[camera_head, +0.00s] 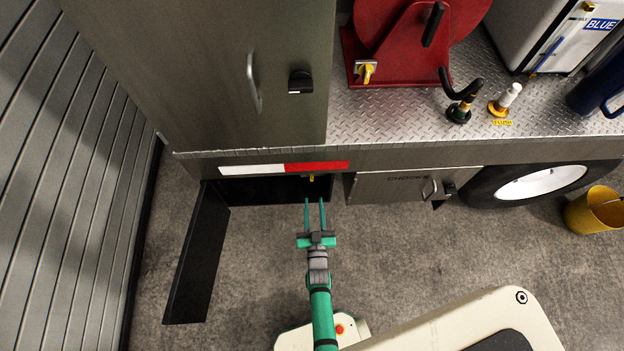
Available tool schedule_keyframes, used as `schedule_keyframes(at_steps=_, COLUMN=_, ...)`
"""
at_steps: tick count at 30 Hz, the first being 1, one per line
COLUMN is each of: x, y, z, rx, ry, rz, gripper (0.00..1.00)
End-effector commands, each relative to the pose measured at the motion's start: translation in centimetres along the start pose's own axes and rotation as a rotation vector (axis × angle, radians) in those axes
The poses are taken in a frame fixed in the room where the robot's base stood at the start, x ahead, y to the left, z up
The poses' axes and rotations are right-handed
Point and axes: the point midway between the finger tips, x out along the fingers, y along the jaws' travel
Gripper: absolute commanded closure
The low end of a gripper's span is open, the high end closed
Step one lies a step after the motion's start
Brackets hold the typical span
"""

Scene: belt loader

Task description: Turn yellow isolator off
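A small yellow piece (311,178) shows at the top of an open dark compartment (262,190) below the deck edge; it may be the isolator, but its handle position is too small to tell. My gripper (314,203) is in front of the compartment, just below the yellow piece in the picture. Its two green fingers are apart with nothing between them. I cannot tell whether the fingertips touch anything. Another yellow handle (367,72) sits on the base of the red reel on the deck.
The compartment's dark door (199,255) hangs open at left. A shut box marked CHOCKS (400,188) is right of the compartment, beside a wheel (540,183). A yellow bucket (596,210) stands at far right. Floor between door and my arm is clear.

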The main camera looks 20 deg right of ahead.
Motion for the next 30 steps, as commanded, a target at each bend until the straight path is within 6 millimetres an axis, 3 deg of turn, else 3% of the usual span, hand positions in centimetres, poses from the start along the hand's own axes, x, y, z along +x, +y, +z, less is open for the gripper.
schedule_keyframes(at_steps=18, x=9.2, y=-0.1, z=-0.1, rx=0.001, ry=0.002, rz=-0.001, gripper=0.70)
schedule_keyframes(at_steps=30, x=10.5, y=-0.1, z=-0.1, rx=0.000, ry=0.001, rz=-0.001, gripper=0.70)
